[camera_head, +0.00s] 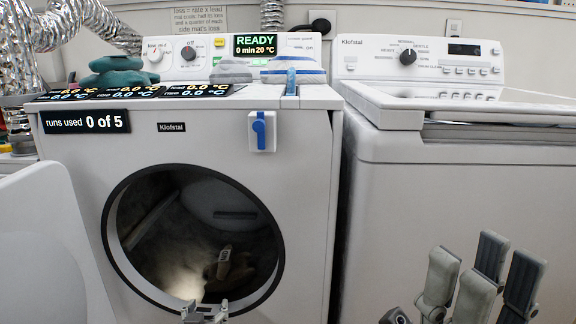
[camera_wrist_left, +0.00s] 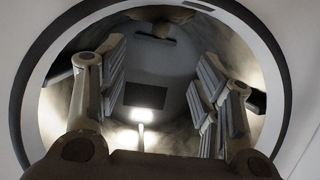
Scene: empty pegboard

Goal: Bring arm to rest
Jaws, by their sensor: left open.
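My left gripper (camera_head: 206,312) is at the lower edge of the round opening of the front-loading dryer (camera_head: 310,180). In the left wrist view my left gripper (camera_wrist_left: 160,75) is open, its fingers spread toward the drum with nothing between them. A brownish shape (camera_head: 232,268) lies in the dark drum; I cannot tell what it is. My right gripper (camera_head: 482,278) stands at the bottom right of the head view, fingers pointing up, spread and empty, in front of the second white machine (camera_head: 430,210).
The open white door (camera_head: 40,245) is at the left, and a silver duct (camera_head: 60,28) behind.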

